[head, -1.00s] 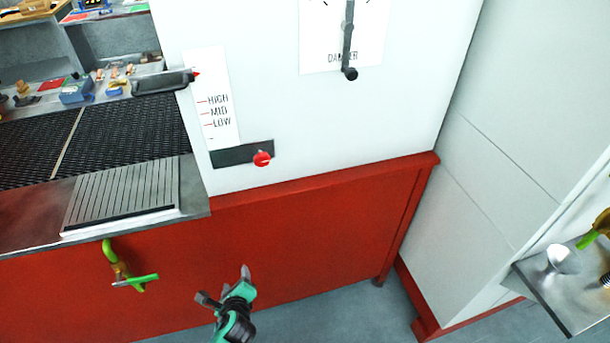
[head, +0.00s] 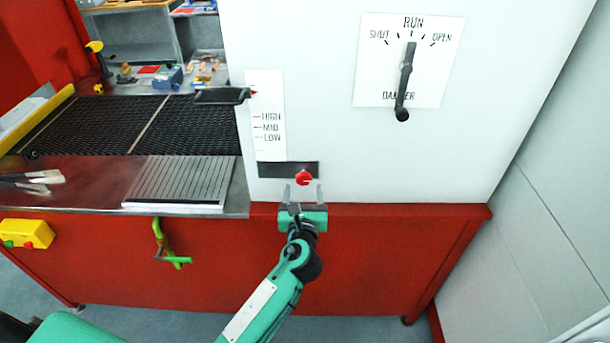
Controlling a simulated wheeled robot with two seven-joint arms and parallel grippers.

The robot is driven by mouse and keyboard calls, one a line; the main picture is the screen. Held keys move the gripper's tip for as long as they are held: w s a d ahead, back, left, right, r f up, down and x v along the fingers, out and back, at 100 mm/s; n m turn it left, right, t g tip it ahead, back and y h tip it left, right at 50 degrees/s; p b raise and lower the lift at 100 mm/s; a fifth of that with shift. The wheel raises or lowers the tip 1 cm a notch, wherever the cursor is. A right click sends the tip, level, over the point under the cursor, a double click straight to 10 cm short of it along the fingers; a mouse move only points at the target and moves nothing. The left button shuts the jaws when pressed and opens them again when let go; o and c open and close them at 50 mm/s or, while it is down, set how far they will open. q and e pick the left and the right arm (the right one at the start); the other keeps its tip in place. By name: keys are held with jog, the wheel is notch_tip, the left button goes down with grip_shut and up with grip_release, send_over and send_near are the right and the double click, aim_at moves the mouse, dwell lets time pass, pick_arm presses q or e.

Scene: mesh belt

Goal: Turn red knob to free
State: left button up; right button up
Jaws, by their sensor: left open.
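The red knob (head: 303,178) sits at the right part of a dark strip (head: 273,169) low on the white machine panel. My left gripper (head: 303,188) is just below and in front of the knob, fingers pointing up at it. It is open, with one finger toward each side of the knob's lower edge. I cannot tell whether the fingers touch the knob. No "free" label is legible near the knob. My right gripper is not in view.
Above the knob are a HIGH/MID/LOW scale (head: 269,125) with a black handle (head: 221,96) and a RUN/SHUT/OPEN dial lever (head: 405,80). A mesh belt (head: 190,125) lies left.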

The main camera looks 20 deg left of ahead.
aim_at(304, 182)
pick_arm(q)
jog(key=x, duration=0.5)
jog(key=shift+w+p, duration=0.1)
jog(key=shift+p, duration=0.3)
jog(key=c, duration=1)
